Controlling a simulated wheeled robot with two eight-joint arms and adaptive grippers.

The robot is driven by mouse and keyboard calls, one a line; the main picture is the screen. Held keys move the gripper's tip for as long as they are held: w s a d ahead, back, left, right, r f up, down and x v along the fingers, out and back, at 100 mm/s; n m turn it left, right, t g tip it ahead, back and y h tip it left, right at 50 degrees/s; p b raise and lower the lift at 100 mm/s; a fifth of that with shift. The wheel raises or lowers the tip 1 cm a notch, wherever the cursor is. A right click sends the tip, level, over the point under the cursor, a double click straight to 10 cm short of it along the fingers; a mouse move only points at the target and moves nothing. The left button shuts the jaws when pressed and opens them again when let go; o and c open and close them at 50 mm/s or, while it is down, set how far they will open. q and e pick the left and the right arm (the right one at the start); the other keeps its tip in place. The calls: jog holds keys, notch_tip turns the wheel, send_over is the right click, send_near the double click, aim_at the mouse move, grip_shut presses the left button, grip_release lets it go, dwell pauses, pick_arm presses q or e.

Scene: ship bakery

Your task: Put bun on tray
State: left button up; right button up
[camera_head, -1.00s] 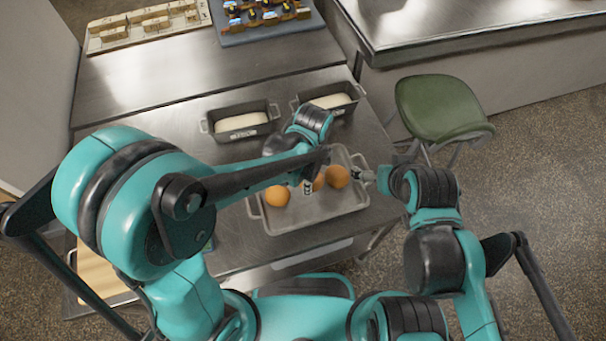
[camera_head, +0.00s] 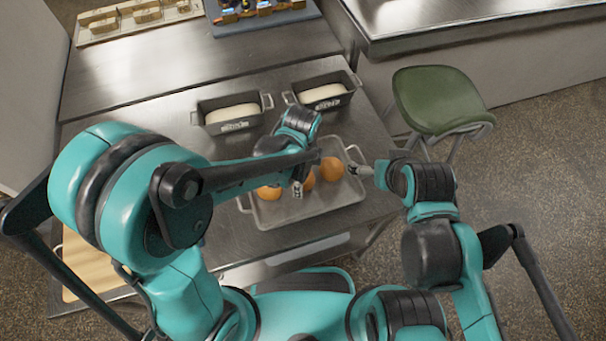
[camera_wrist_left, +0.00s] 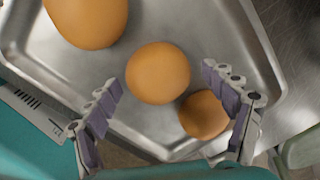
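Three round orange-brown buns are on the grey metal tray (camera_head: 338,203): one on the left (camera_head: 268,193), one in the middle (camera_head: 308,182), one at the right (camera_head: 332,168). My left gripper (camera_head: 297,190) is over the tray, by the middle bun. In the left wrist view its fingers (camera_wrist_left: 161,82) are spread, with one bun (camera_wrist_left: 158,72) appearing between and beyond the tips. Another bun (camera_wrist_left: 204,115) is near the right finger, partly overlapped, and a third (camera_wrist_left: 87,20) is at the upper left. My right gripper (camera_head: 360,170) is at the tray's right edge; its finger opening is unclear.
Two dark loaf pans (camera_head: 232,125) (camera_head: 322,103) with pale dough stand behind the tray on the steel table (camera_head: 130,80). A board with bread pieces (camera_head: 140,24) and a blue tray (camera_head: 270,22) are at the back. A green stool (camera_head: 437,98) stands right of the table.

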pick_arm(q)
jog(key=shift+r, duration=0.1)
jog(key=shift+r+p, duration=0.35)
jog(key=shift+r, duration=0.05)
notch_tip(320, 180, up, 11)
jog(key=p, duration=0.4)
jog(key=s+a+r+n+t, duration=0.2)
jog(key=a+r+n+t, duration=0.1)
jog(key=a+n, duration=0.6)
jog(key=s+a+r+n+t, duration=0.3)
jog(key=a+n, duration=0.6)
jog(key=n, duration=0.2)
jog(key=shift+r+n+t, duration=0.3)
jog(key=shift+r+t, duration=0.05)
jog(key=shift+t, duration=0.05)
jog(key=shift+s, duration=0.1)
notch_tip(320, 180, down, 4)
jog(key=b, duration=0.4)
